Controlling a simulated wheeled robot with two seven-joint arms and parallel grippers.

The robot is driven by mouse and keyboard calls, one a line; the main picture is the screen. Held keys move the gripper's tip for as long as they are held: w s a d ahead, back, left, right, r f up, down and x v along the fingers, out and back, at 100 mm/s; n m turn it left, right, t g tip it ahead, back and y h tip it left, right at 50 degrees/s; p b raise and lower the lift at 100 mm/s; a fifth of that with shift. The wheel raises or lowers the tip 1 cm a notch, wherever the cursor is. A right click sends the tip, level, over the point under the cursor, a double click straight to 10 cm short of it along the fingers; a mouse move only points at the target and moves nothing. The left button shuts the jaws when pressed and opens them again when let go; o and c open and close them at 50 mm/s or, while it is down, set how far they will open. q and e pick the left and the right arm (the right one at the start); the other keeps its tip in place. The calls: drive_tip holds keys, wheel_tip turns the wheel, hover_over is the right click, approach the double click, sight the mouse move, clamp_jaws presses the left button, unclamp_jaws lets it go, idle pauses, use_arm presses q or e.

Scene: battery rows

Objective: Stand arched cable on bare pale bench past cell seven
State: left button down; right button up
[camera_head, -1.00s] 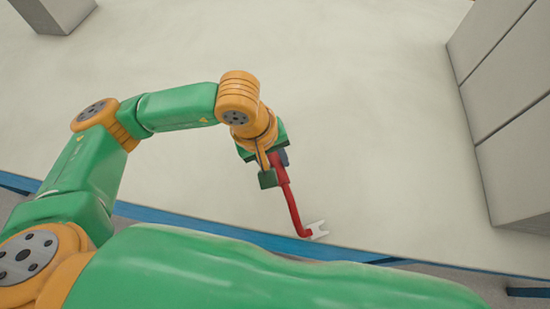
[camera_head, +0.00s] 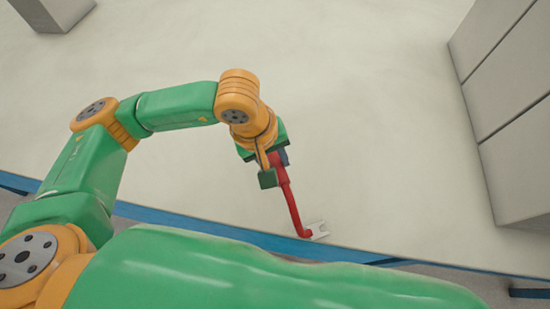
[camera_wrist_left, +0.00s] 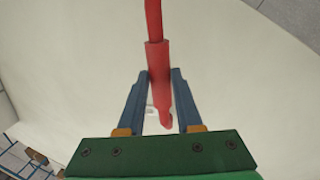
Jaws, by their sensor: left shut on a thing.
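My left gripper (camera_head: 272,166) is shut on the red arched cable (camera_head: 294,210) above the pale bench (camera_head: 350,110). The cable hangs from the jaws towards the bench's near edge. A pale forked lug (camera_head: 320,230) shows at its lower end; I cannot tell whether it touches the bench. In the left wrist view the cable (camera_wrist_left: 157,62) runs between the two blue fingers (camera_wrist_left: 160,80), its thicker red sleeve between them. The cable's other end is partly hidden by the gripper in the head view. My right gripper is not in view.
Tall grey blocks (camera_head: 515,125) stand in a row at the right, with narrow gaps between them. Another grey block (camera_head: 64,12) stands at the far left. The bench between them is bare. Its blue front edge (camera_head: 240,232) runs just below the cable.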

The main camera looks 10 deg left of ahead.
use_arm(q)
drive_tip(key=shift+f, duration=0.1)
unclamp_jaws()
idle(0.3)
idle(0.4)
drive_tip(key=p+v, duration=0.6)
drive_tip(key=v, duration=0.5)
idle(0.6)
idle(0.4)
